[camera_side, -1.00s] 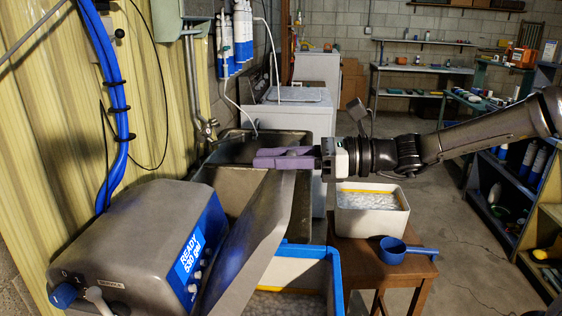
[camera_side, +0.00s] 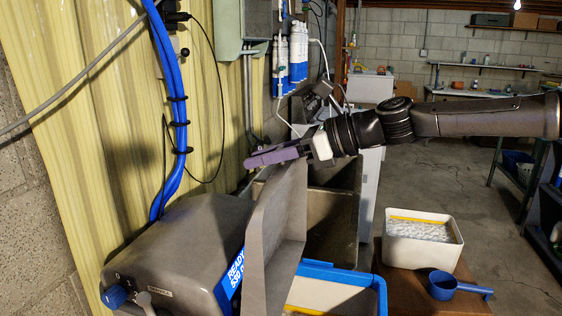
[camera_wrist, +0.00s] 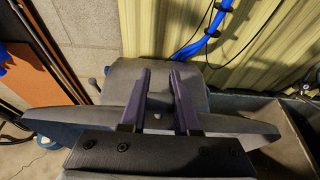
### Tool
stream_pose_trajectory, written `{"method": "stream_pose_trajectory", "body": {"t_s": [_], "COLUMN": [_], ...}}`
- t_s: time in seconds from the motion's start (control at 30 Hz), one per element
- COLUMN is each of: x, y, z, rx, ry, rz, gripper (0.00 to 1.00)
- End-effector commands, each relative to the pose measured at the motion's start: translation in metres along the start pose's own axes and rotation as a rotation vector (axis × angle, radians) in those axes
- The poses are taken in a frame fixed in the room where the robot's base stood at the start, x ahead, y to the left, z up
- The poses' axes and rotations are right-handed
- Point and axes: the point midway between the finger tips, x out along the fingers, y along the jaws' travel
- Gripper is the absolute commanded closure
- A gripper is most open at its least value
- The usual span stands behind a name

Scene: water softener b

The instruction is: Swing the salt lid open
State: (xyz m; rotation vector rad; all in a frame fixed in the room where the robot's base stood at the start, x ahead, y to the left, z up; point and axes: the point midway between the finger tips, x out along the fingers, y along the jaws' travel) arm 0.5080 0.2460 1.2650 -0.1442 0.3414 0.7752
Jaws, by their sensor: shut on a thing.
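The grey salt lid (camera_side: 270,240) stands steeply raised beside the softener's grey control head (camera_side: 180,245). Its edge crosses the lower part of the wrist view (camera_wrist: 235,128). The open salt tank with a blue rim (camera_side: 350,275) is below and to the right of the lid, and its inside is partly hidden. My gripper (camera_side: 265,157) is at the lid's top edge, its purple fingers pointing toward the wall. In the wrist view the two fingers (camera_wrist: 159,80) lie across the lid with a narrow gap, shut on a part of it between them.
A white salt tub (camera_side: 425,250) and a blue scoop (camera_side: 445,285) stand on a wooden stool (camera_side: 410,300) at the right. Blue hoses (camera_side: 172,95) run down the yellow wall panel (camera_side: 95,130) close by. A sink basin (camera_side: 330,215) stands behind the lid.

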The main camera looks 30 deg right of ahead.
Motion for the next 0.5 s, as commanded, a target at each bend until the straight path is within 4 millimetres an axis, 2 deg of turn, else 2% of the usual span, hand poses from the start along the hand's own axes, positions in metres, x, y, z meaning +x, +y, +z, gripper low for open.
{"method": "stream_pose_trajectory", "body": {"t_s": [0.23, 0.5], "x": [0.026, 0.038], "y": [0.001, 0.000], "z": [0.003, 0.003], "rx": [0.002, 0.005], "ry": [0.010, 0.017], "rz": [0.004, 0.005], "gripper": [1.00, 1.00]}}
